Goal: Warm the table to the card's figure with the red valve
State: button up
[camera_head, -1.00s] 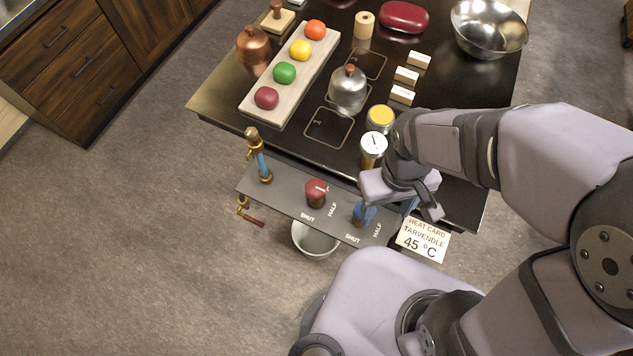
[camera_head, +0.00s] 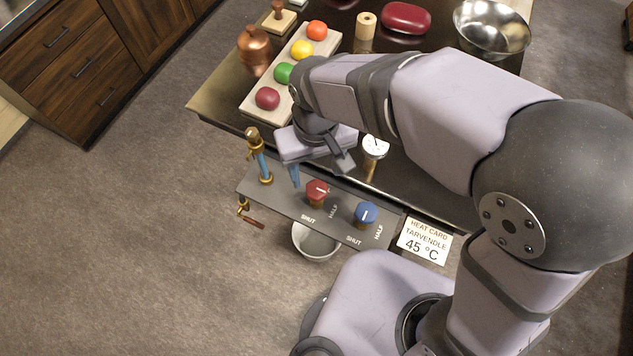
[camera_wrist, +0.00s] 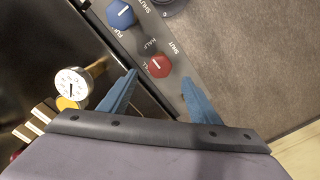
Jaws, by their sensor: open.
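The red valve (camera_head: 317,192) stands on the grey panel along the table's front edge, with SHUT and HALF marked near it. In the wrist view the red valve (camera_wrist: 159,66) lies ahead of and between the two blue fingers, apart from them. My gripper (camera_wrist: 155,92) is open and empty; in the head view it (camera_head: 296,178) is just left of the red valve. The heat card (camera_head: 424,241) reads "TARVENDLE 45 °C". The dial thermometer (camera_head: 375,146) stands on the table (camera_head: 430,190); its dial also shows in the wrist view (camera_wrist: 71,89), its reading too small to tell.
The blue valve (camera_head: 365,213) is right of the red one. A blue sight tube (camera_head: 262,165) with brass fittings rises at the panel's left end. A metal bowl (camera_head: 315,243) sits below the panel. My arm covers much of the table's middle.

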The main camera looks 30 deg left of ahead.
aim_at(317, 188)
jog(key=shift+f+p, duration=0.85)
jog(key=shift+f, duration=2.75)
jog(key=c, duration=1.1)
